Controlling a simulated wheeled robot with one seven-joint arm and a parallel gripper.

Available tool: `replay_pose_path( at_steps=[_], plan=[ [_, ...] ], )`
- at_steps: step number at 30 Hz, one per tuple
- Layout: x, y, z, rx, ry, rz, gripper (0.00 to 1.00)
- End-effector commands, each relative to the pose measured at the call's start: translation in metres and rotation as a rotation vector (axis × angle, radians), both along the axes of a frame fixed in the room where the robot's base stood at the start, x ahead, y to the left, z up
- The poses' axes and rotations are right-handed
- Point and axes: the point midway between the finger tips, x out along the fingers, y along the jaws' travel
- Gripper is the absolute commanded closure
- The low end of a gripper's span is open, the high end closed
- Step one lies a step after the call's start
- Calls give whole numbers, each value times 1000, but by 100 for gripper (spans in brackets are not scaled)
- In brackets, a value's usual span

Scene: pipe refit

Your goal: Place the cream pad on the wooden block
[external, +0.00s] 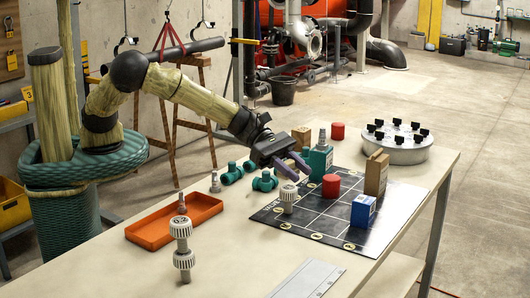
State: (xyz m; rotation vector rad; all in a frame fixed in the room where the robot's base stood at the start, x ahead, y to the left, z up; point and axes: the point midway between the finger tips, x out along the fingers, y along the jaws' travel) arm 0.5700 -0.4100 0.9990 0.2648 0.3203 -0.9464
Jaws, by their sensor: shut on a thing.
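My gripper (292,168) hangs over the left back part of the black gridded mat (322,222), its lavender fingers pointing down and to the right. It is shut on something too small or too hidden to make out. I cannot pick out the cream pad for certain. A tall tan wooden block (376,176) stands upright at the mat's back right, apart from my gripper and to its right.
Near my gripper stand a pale ribbed fitting (288,199), a teal block (320,162) and a red cylinder (331,186). A blue box (362,211) is on the mat's right. An orange tray (174,224) lies left; a round grey holder (398,146) stands at the back right.

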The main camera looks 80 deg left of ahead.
Motion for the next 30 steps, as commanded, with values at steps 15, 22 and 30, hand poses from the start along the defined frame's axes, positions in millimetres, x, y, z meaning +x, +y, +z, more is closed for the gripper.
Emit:
replay_pose_path(
  at_steps=[15,22,30],
  plan=[
    [32,31,61,-2,0,44,91],
    [75,80,62,-7,1,106,91],
    [136,174,63,-17,6,210,91]
  ],
)
